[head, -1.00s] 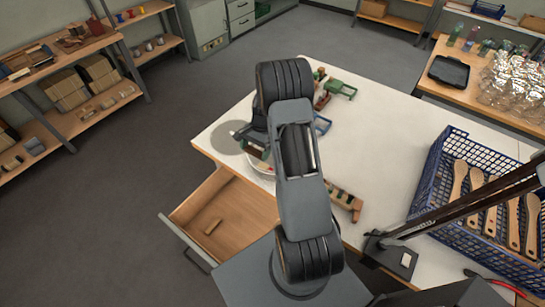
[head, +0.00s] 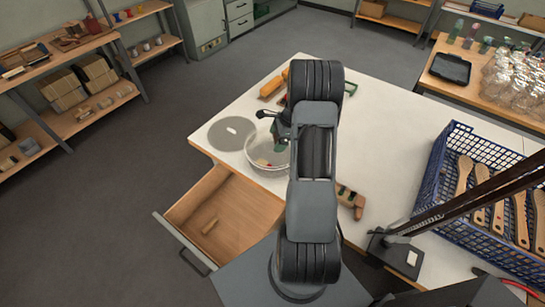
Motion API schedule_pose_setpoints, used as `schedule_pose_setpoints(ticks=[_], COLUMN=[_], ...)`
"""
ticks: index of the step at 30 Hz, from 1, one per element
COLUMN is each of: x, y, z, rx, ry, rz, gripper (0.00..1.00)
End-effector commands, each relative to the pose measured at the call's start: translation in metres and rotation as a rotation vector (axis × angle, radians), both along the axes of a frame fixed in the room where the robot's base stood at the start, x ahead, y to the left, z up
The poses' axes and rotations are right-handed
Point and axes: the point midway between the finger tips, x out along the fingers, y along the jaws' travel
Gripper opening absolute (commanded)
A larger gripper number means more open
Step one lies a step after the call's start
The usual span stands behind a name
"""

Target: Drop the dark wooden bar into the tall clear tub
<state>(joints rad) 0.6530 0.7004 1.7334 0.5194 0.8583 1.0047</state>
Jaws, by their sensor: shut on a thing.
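My gripper (head: 277,128) is over the worktable, left of my arm, at the far rim of a round clear tub (head: 252,163). It is shut on a dark piece that is small and mostly hidden by the jaws and arm; it looks like the dark wooden bar. A bit of green shows beside the jaws. The tub stands on the white tabletop, with small red and pale bits low inside it. My arm covers the tub's right side.
A grey disc (head: 231,133) lies left of the tub. A drawer (head: 225,212) is open at the table's front. A blue crate (head: 437,175) of wooden brushes stands at right.

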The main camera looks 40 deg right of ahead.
Motion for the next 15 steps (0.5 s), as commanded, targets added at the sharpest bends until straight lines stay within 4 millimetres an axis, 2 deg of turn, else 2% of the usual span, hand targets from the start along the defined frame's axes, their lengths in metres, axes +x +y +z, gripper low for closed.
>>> schedule_pose_setpoints(ticks=[1, 4, 13, 14, 15], x=[0.0001, 0.0002, 0.0003, 0.0002, 0.0002], y=[0.0001, 0.0, 0.0001, 0.0002, 0.0002], z=[-0.0084, -0.0134, -0.0138, -0.0137, -0.0137], rx=[0.0, -0.001, -0.001, -0.001, -0.001], ry=[0.0, -0.001, 0.0, 0.0, 0.0], rz=[0.001, 0.001, 0.002, 0.002, 0.002], gripper=[0.7, 0.7, 0.7, 0.96, 0.99])
